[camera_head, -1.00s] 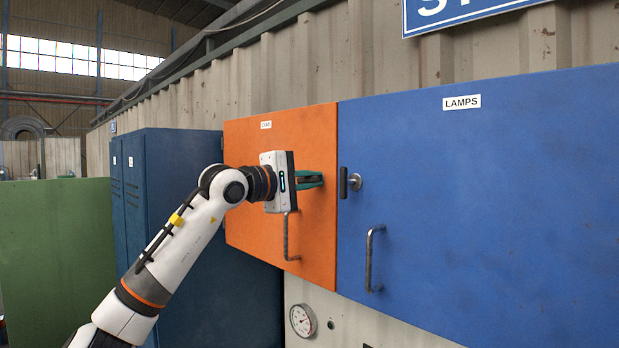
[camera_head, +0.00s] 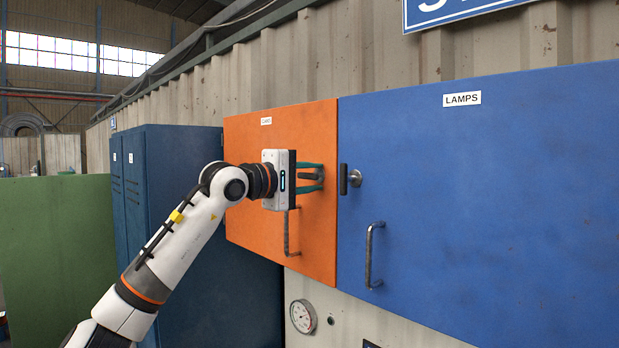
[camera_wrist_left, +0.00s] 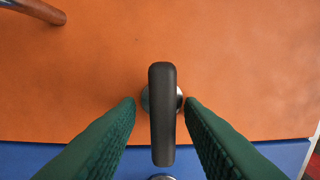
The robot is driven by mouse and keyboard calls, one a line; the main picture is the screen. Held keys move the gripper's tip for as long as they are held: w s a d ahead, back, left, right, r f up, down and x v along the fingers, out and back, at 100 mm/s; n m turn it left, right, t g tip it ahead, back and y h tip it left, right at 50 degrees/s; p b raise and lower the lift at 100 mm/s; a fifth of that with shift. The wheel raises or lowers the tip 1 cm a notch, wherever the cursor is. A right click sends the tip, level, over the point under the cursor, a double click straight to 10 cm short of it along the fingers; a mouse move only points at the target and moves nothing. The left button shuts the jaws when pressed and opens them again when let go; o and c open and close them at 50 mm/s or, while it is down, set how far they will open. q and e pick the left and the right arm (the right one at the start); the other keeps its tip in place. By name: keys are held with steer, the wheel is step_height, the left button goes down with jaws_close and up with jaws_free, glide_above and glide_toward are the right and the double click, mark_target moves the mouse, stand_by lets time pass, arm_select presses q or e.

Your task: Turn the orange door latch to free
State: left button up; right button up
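The orange door (camera_head: 255,155) is flush beside the blue door, with no gap showing. Its latch (camera_wrist_left: 162,115) is a black bar on a round metal base. In the left wrist view the bar runs from the orange door across its edge onto the blue; in the head view the latch (camera_head: 310,176) is level and partly hidden. My left gripper (camera_head: 322,177) is at the latch, its green fingers above and below it. In the left wrist view the fingers of my left gripper (camera_wrist_left: 160,103) are open, with a gap on each side of the bar. My right gripper is not in view.
The blue door (camera_head: 480,200) labelled LAMPS has its own upright black latch (camera_head: 343,180) close to my fingertips. Metal pull handles hang below, one on the orange door (camera_head: 287,235), one on the blue (camera_head: 371,255). A gauge (camera_head: 303,316) and dark blue lockers (camera_head: 180,190) are nearby.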

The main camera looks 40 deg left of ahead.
arm_select(q)
steer(key=s+a+b, duration=0.1)
steer(key=s+b, duration=0.4)
steer(key=s, duration=0.7)
stand_by(0.6)
